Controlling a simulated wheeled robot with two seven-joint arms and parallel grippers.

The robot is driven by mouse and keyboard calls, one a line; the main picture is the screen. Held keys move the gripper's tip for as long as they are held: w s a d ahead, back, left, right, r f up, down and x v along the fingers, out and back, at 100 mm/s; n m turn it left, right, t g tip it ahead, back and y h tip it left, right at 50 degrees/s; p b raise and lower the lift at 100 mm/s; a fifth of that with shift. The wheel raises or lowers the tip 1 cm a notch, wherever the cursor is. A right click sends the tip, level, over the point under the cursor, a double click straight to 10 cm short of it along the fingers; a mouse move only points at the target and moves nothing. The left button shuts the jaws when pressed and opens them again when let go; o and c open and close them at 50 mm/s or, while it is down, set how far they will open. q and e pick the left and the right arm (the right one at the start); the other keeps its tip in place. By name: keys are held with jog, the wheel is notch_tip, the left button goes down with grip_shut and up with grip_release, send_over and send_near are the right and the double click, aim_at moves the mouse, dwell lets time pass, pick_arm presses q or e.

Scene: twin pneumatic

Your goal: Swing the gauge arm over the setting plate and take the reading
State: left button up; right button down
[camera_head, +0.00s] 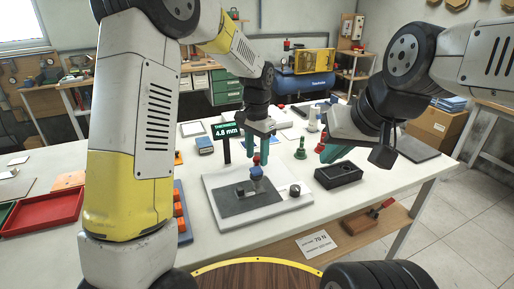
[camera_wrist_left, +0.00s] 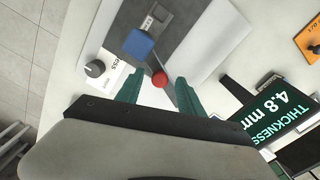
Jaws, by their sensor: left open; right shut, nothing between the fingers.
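The gauge has a blue head (camera_head: 256,172) with a red knob (camera_head: 256,160), over a dark grey plate (camera_head: 233,204) on a pale base (camera_head: 283,207). The blue head (camera_wrist_left: 139,43) and red knob (camera_wrist_left: 159,80) also show in the left wrist view. My left gripper (camera_head: 258,150) is open just above the knob; in the left wrist view its green fingers (camera_wrist_left: 159,90) stand either side of the knob, with gaps. A display (camera_head: 228,131) reads 4.8 mm. I cannot tell which surface is the setting plate. My right gripper (camera_head: 328,150) is shut and empty above the table.
A dark round button (camera_head: 294,190) sits at the base's right, beside a label partly reading "PRESS". A black open box (camera_head: 338,175) and a green cone-shaped piece (camera_head: 300,151) stand to the right. A red tray (camera_head: 42,212) lies far left.

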pick_arm(q)
jog(key=shift+c, duration=0.3)
grip_shut()
dwell(1.2)
